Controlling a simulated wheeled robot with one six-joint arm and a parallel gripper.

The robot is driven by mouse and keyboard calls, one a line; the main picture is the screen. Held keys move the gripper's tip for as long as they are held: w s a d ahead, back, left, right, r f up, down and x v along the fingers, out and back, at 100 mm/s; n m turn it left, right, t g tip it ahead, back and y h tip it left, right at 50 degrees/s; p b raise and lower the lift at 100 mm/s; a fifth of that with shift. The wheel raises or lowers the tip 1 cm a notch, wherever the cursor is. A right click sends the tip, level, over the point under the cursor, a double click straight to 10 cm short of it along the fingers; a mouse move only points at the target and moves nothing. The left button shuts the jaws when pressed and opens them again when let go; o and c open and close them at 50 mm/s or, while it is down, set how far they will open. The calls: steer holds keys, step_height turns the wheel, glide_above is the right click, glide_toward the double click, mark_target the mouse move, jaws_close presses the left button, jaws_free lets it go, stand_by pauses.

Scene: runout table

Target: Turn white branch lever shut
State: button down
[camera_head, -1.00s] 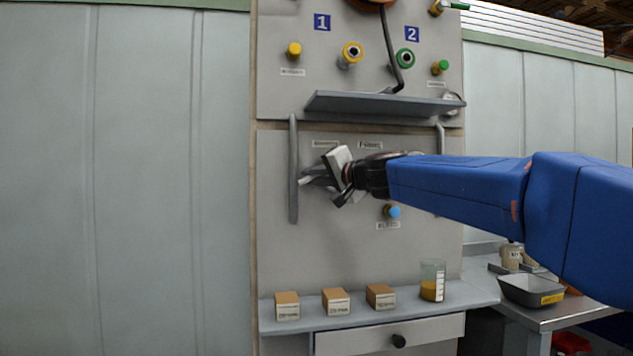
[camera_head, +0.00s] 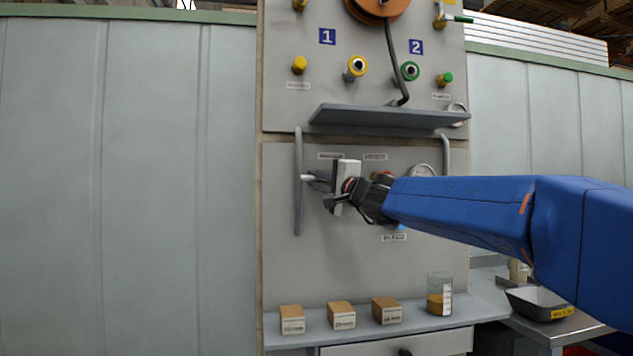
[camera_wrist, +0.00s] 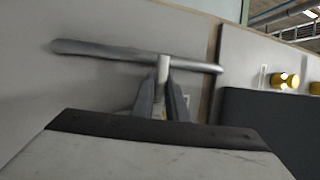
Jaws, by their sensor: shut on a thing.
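The white branch lever (camera_head: 308,178) shows as a short pale stub at the left end of my gripper, on the grey panel, pointing left and close to level in the head view. My gripper (camera_head: 322,182) is shut on it. In the wrist view the pale lever (camera_wrist: 163,69) stands between the two dark fingers of my gripper (camera_wrist: 162,88). The lever's pivot and the rest of its body are hidden behind the fingers and gripper body, so I cannot tell its full angle.
A grey vertical bar handle (camera_head: 298,190) stands just left of the lever; the wrist view shows it crossing close beyond the fingers (camera_wrist: 105,50). A shelf (camera_head: 385,117) juts out above. Below, a ledge holds several labelled blocks (camera_head: 341,315) and a beaker (camera_head: 440,290).

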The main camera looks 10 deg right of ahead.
stand_by(0.3)
steer(key=c, duration=1.7)
jaws_free()
steer(key=shift+c, duration=0.2)
steer(key=shift+s, duration=0.1)
steer(key=v, duration=1.7)
steer(key=shift+s+d, duration=0.1)
steer(key=s+a+f+n+g, duration=0.2)
steer(key=s+f+n+g, duration=0.15)
steer(key=f, duration=0.45)
steer(key=s+a+f+n+g, duration=0.2)
steer(key=s+f, duration=0.2)
steer(key=f, duration=0.5)
steer(key=s+a+f+n+g, duration=0.2)
steer(key=s+f+n+g, duration=0.15)
steer(key=f, duration=0.45)
steer(key=s+d+f+n+g+h, duration=0.2)
steer(key=s+d+f+h, duration=0.2)
steer(key=s+f, duration=0.4)
steer(key=s+d+f+n+g+h, duration=0.1)
steer(key=s+d+f, duration=0.6)
steer(key=f, duration=0.7)
steer(key=s+g+h, duration=0.1)
steer(key=h, duration=0.1)
steer(key=shift+s+d+f+n+g+h, duration=0.25)
steer(key=shift+s+f+n+g+h, duration=0.05)
steer(key=shift+f+n+g+h, duration=0.1)
